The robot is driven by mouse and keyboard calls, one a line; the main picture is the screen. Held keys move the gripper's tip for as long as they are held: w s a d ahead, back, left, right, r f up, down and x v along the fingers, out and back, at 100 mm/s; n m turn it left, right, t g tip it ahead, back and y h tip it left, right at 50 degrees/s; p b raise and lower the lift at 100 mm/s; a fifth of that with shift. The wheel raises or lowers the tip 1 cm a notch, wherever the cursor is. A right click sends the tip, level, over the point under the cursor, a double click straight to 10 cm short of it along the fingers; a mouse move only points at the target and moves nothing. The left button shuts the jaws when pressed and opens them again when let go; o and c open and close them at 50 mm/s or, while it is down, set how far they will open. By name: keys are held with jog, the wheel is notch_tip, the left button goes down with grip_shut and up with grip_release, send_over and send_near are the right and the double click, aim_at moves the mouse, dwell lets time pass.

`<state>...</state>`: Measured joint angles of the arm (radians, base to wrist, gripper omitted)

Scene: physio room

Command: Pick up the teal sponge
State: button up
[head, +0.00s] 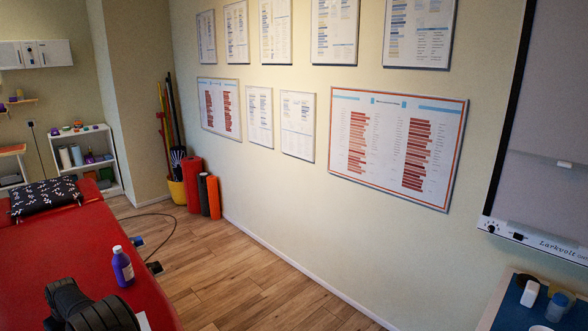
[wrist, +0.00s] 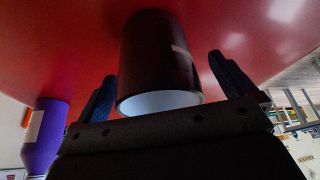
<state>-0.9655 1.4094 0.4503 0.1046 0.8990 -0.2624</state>
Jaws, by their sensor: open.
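I cannot make out a teal sponge in either view. My gripper (wrist: 165,82) is open, with its two blue-black fingers spread. A dark cylinder (wrist: 158,60) with a pale round end lies in view between the fingers, with a visible gap on each side. Whether it is beyond the fingertips or between them is hard to tell. In the head view, dark parts of my arm cover the lower left, over the red couch (head: 52,240), and hide what is under them.
A purple bottle (head: 122,267) stands on the couch near its right edge and also shows in the wrist view (wrist: 45,135). A patterned black pillow (head: 44,197) lies at the far end. A blue-topped surface (head: 512,312) with containers is at lower right. Wooden floor (head: 225,270) between is largely clear.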

dwell(0.7)
notch_tip(320, 180, up, 19)
jog(key=s+d+m+t+h, duration=0.1)
jog(key=s+d+m, duration=0.3)
jog(key=s+d, duration=0.45)
jog(key=s+d+m+h, duration=0.1)
jog(key=s+d+m, duration=0.3)
jog(key=s, duration=0.8)
jog(key=shift+n, duration=0.5)
jog(key=x, duration=0.5)
jog(key=d+x, duration=0.1)
jog(key=x, duration=0.4)
jog(key=d+x, duration=0.1)
jog(key=x, duration=0.5)
jog(key=shift+s+d+f, duration=0.1)
jog(key=shift+s+f, duration=0.2)
jog(key=shift+x, duration=2.95)
jog(key=shift+s, duration=0.15)
jog(key=c, duration=1)
